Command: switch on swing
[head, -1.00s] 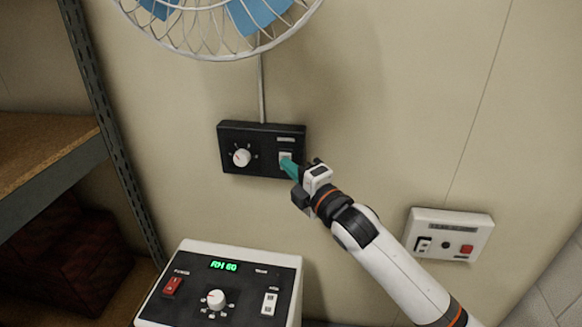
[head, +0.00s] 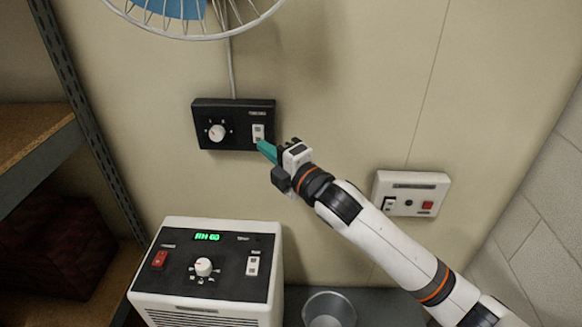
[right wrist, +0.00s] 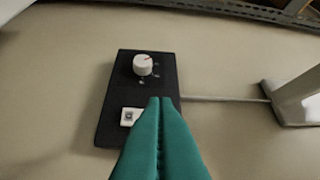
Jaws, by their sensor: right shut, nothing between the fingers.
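A black control box (head: 233,108) is fixed to the wall under the fan. The label above the switch is too small to read. My right gripper (head: 262,147) has teal fingers, shut and empty, with tips at the lower edge of the switch. In the right wrist view the fingertips (right wrist: 160,100) cover part of the box (right wrist: 115,88) beside the switch (right wrist: 127,116). I cannot tell whether they touch it. My left gripper is out of view.
The caged fan (head: 185,30) is above the box. A white unit with a green display (head: 206,237) stands below. A white wall panel with a red button (head: 415,185) is right of my arm. A metal bin (head: 328,312) and shelving (head: 75,100) are nearby.

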